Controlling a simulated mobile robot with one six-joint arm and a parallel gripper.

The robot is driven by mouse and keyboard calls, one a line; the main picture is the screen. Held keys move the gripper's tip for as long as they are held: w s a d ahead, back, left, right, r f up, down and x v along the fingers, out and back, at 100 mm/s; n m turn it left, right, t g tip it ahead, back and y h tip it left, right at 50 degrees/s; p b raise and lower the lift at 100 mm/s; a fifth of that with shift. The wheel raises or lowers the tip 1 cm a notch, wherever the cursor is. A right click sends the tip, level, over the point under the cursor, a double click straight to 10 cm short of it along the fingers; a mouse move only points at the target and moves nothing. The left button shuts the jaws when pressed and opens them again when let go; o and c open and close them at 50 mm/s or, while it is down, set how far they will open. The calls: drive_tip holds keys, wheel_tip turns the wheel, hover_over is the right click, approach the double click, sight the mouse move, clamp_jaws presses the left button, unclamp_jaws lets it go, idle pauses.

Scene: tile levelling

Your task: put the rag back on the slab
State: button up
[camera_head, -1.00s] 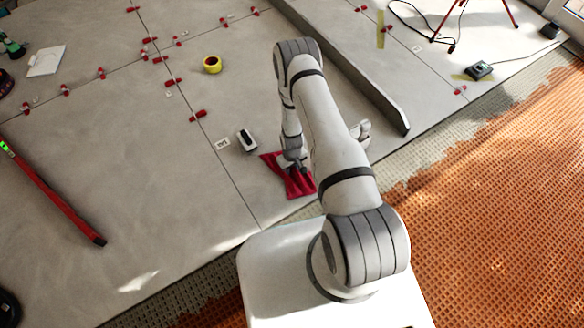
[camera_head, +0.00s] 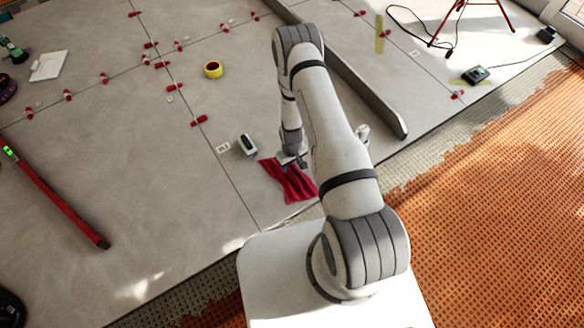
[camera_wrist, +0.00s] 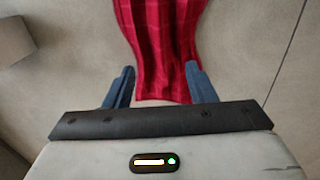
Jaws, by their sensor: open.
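The red rag (camera_head: 289,182) lies rumpled on the grey slab (camera_head: 150,215), near the slab's front edge and close to my base. It also shows in the wrist view (camera_wrist: 160,45), with folds running lengthwise. My gripper (camera_head: 291,162) is over the rag's far end in the head view. In the wrist view my gripper (camera_wrist: 159,82) has its two blue fingers apart, one on each side of the rag's near end. The fingers do not press on the cloth.
A small black-and-white device (camera_head: 246,145) stands just left of the rag. A yellow tape roll (camera_head: 213,69) and red clips (camera_head: 199,120) lie farther back. A long grey bar (camera_head: 365,95) lies right of my arm. A red level (camera_head: 55,195) lies at left.

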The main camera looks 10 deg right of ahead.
wheel_tip(320, 180, up, 5)
drive_tip(key=p, duration=0.1)
wheel_tip(320, 180, up, 32)
drive_tip(key=m, duration=0.2)
hover_over(292, 172)
drive_tip(key=s+r+m+t, duration=0.1)
drive_tip(key=s+r, duration=1.8)
drive_tip(key=s, duration=0.1)
drive_tip(key=shift+m, duration=0.3)
drive_tip(key=shift+s, duration=0.1)
drive_tip(key=shift+c, duration=0.3)
